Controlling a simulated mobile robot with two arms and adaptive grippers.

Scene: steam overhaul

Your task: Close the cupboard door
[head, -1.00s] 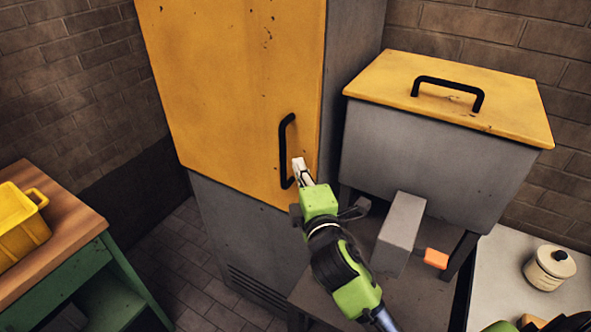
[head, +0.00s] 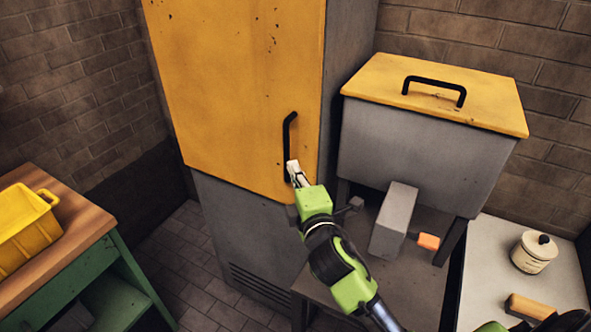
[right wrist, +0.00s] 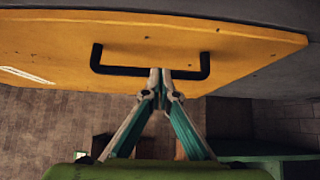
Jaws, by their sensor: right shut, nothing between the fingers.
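The yellow cupboard door (head: 235,95) sits flush against the tall grey cupboard (head: 345,75), with no gap that I can see. Its black bar handle (head: 289,135) is upright near the door's right edge. My right gripper (head: 292,170) is shut and empty at the lower end of this handle. In the right wrist view the fingertips (right wrist: 160,75) meet at the handle (right wrist: 112,69), in front of the yellow door (right wrist: 190,35); I cannot tell whether they touch it. My left gripper is not in view.
A grey bin with a yellow lid (head: 440,90) stands right of the cupboard. Below it are a grey block (head: 394,220) and a small orange block (head: 428,241). A white pot (head: 533,252) stands on the right counter. A wooden-topped green table (head: 80,225) carries a yellow crate (head: 25,235) at left.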

